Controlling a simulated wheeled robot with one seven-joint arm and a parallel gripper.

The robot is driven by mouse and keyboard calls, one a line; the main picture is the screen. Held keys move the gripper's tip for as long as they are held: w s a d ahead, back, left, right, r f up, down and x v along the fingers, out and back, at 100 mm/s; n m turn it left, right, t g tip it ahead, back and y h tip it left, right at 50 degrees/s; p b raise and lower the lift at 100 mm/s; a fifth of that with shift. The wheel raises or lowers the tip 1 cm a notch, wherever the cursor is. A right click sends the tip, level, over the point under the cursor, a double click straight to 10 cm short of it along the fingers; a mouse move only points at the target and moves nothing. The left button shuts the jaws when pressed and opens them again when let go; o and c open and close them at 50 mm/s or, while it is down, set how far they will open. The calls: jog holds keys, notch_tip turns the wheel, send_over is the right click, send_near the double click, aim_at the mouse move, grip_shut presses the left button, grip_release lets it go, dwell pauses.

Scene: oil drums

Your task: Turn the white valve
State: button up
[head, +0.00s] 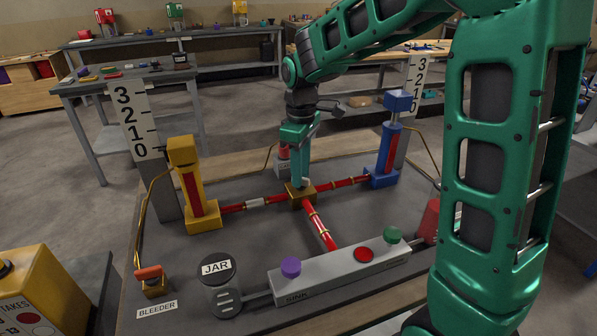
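A brass-coloured block (299,197) sits where the red pipes meet, in the middle of the grey bench. A small white piece (304,184) shows on top of this block and looks like the white valve's handle. My gripper (303,176) points straight down over the block, with its fingertips at the white piece. The fingers and the arm partly hide the piece. I cannot tell whether the fingers are closed on it or only around it. A white sleeve (255,202) is on the left red pipe.
A yellow drum unit (203,215) stands left and a blue one (382,179) right, each by a numbered scale. The grey sink box (338,274) with coloured knobs and the jar (222,297) are in front. My arm covers the right side.

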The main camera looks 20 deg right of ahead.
notch_tip(320, 180, up, 11)
jog(key=shift+f, duration=0.15)
dwell(0.7)
